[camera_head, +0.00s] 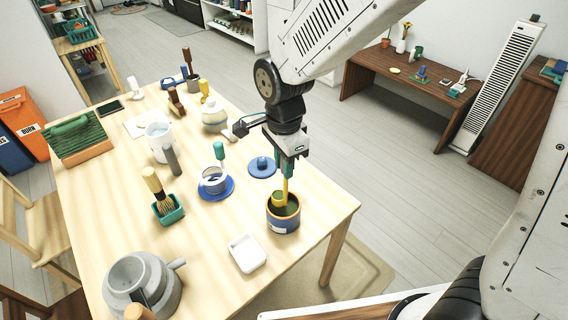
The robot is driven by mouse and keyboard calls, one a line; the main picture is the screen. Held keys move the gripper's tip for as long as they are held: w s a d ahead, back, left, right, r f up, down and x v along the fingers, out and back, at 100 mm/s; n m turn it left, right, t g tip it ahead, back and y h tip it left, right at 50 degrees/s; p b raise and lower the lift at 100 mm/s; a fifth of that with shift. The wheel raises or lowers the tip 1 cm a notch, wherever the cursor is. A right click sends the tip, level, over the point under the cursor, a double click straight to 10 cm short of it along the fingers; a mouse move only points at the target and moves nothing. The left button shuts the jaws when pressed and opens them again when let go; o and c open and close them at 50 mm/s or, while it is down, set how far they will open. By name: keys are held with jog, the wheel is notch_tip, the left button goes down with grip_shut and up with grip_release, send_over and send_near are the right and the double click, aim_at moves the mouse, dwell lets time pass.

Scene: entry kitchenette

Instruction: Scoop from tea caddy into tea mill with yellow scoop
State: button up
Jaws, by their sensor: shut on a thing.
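The tea caddy (283,222), a blue and brown round pot with green tea in it, stands open near the table's right edge. My gripper (285,172) is above it, pointing down, shut on the yellow scoop (279,198). The scoop's handle is upright and its bowl is at the caddy's mouth; I cannot tell whether it touches the tea or holds any. A blue lid (262,167) lies on the table behind the caddy. The grey round mill (131,275) with a side spout, likely the tea mill, stands at the table's front left.
A white dish (245,254) lies left of the caddy. More items crowd the back. The front middle has some bare wood.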

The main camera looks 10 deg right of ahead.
jog(key=shift+r, duration=2.3)
